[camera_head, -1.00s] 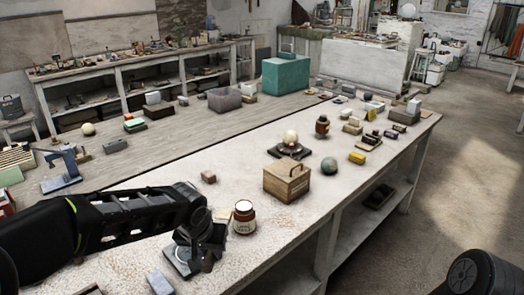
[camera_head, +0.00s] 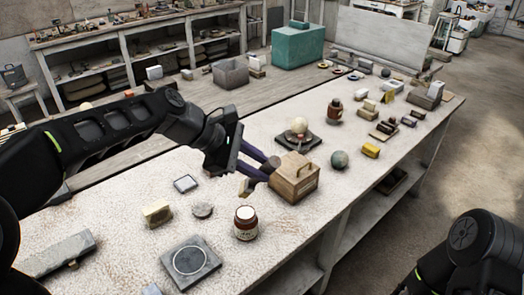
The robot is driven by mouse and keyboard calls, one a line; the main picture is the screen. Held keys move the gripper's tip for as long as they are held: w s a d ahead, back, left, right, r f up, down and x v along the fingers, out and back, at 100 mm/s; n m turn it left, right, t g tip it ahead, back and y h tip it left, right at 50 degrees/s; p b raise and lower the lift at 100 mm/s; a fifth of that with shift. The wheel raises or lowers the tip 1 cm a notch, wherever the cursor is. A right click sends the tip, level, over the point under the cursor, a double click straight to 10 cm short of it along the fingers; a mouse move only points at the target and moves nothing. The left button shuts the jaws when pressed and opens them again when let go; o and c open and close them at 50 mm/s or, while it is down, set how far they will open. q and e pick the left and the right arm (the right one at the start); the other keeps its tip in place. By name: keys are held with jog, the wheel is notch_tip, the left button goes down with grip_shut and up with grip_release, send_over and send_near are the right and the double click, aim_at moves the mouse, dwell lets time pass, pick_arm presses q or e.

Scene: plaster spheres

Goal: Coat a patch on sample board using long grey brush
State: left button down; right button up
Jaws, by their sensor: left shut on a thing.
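A grey square board (camera_head: 207,273) with a pale ring on its face lies flat near the table's front; it looks like the sample board. My left gripper (camera_head: 269,168) is above the table, far behind and right of the board, its fingertips close to the wooden box. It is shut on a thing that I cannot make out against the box. A small brown and tan piece (camera_head: 250,187) shows just below the fingers; I cannot tell whether it is held. I cannot pick out the long grey brush surely. My right gripper is out of view; only my right arm shows.
The wooden box (camera_head: 305,181) with a handle stands beside the gripper. A red-brown jar (camera_head: 246,224) with a white lid is in front. A yellowish block (camera_head: 157,213), a grey disc (camera_head: 203,210) and a long grey bar (camera_head: 50,257) lie at left. A greenish ball (camera_head: 339,159) is right.

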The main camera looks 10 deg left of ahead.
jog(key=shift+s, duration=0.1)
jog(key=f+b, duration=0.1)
jog(key=b, duration=0.1)
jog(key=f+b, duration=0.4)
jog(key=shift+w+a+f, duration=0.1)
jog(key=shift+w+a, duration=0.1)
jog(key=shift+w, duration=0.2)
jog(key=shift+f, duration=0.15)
dwell(1.1)
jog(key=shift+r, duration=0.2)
dwell(1.5)
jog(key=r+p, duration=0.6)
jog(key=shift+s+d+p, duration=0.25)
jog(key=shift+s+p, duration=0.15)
dwell(0.6)
